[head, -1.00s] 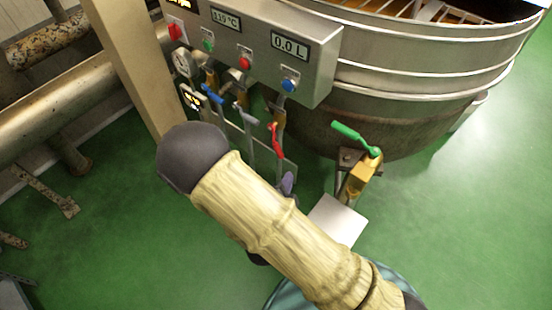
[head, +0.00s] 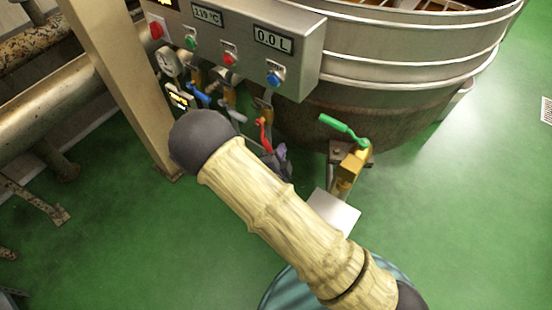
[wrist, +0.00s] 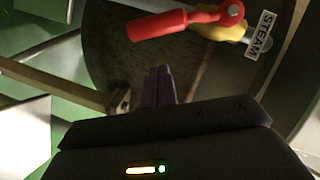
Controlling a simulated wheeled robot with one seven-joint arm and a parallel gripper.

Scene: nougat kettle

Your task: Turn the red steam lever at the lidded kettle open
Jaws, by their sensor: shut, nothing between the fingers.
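The red steam lever (head: 264,135) hangs below the grey control box beside the big steel kettle (head: 400,55). In the wrist view the red lever (wrist: 160,24) points left from its pivot on a yellow valve (wrist: 215,30), beside a STEAM label (wrist: 262,35). My gripper (wrist: 158,88) is shut and empty, its fingertips pointing toward the lever with a gap between. In the head view my gripper (head: 283,160) is just below and right of the lever, partly hidden by my forearm. The lever's lower end is hard to make out there.
The control box (head: 240,45) overhangs the levers, with gauges and knobs. Blue (head: 198,95) and grey (head: 231,110) levers hang to the left. A green-handled valve (head: 345,130) stands to the right. A beige post (head: 115,75) stands left. Green floor is open at right.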

